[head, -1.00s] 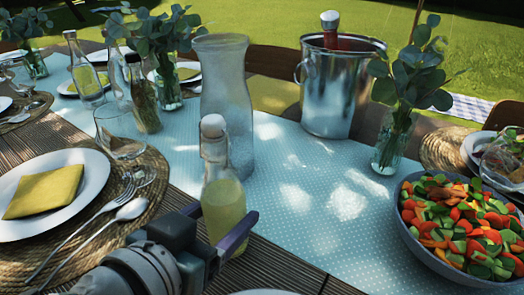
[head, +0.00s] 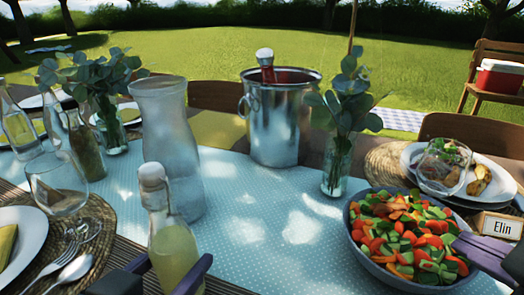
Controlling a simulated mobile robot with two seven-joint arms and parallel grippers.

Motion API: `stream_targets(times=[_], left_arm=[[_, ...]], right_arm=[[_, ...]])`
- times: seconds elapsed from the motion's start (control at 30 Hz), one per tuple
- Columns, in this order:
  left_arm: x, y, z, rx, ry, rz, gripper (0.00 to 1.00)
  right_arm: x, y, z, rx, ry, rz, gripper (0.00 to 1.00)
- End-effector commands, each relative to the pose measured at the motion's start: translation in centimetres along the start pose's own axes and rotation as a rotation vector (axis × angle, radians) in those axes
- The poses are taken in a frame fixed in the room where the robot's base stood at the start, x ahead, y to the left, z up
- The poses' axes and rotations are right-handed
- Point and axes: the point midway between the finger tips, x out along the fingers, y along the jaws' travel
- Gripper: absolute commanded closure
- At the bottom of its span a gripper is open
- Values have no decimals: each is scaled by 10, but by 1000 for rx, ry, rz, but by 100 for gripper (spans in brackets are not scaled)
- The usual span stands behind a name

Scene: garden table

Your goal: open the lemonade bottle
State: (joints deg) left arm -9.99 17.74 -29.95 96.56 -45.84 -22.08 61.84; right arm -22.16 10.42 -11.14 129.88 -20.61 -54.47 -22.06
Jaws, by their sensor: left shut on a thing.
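The lemonade bottle (head: 174,246) is clear glass with pale yellow liquid and a white stopper (head: 152,176) seated on its neck. It stands at the front left of the head view, and its base is cut off by the lower edge. My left gripper (head: 170,280) is shut on the bottle's lower body, with one finger showing on each side. My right gripper (head: 462,246) shows at the lower right, over the edge of the salad bowl and well apart from the bottle. Its finger gap is not clear.
A tall glass carafe (head: 172,130) stands just behind the bottle. A metal ice bucket (head: 275,125) and a eucalyptus vase (head: 338,165) stand farther back. The salad bowl (head: 372,248) and a name card (head: 498,230) are at right. The blue runner (head: 262,215) is clear mid-table.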

Motion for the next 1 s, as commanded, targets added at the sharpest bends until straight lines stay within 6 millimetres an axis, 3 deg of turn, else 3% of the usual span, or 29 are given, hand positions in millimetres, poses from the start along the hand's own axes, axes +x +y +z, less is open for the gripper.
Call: stream_targets(times=[0.1, 0.23, 0.37, 0.5, 0.6, 0.73, 1.0], left_arm=[[0, 0, 0, -1, 0, 0, 100], [0, 0, 0, -1, 0, 0, 100], [0, 0, 0, -1, 0, 0, 100], [0, 0, 0, -1, 0, 0, 100], [0, 0, 0, -1, 0, 0, 100], [0, 0, 0, -1, 0, 0, 100], [0, 0, 0, -1, 0, 0, 100]], right_arm=[[12, 36, -53, -319, 198, 214, 100], [5, 55, -115, -706, 400, 456, 100], [-12, 46, -171, -1109, 596, 698, 100], [-33, 9, -209, -1528, 804, 943, 100], [-43, -22, -218, -1778, 940, 1084, 100], [-49, -55, -215, -2001, 1086, 1213, 100], [-50, -83, -208, -2148, 1206, 1300, 100]])
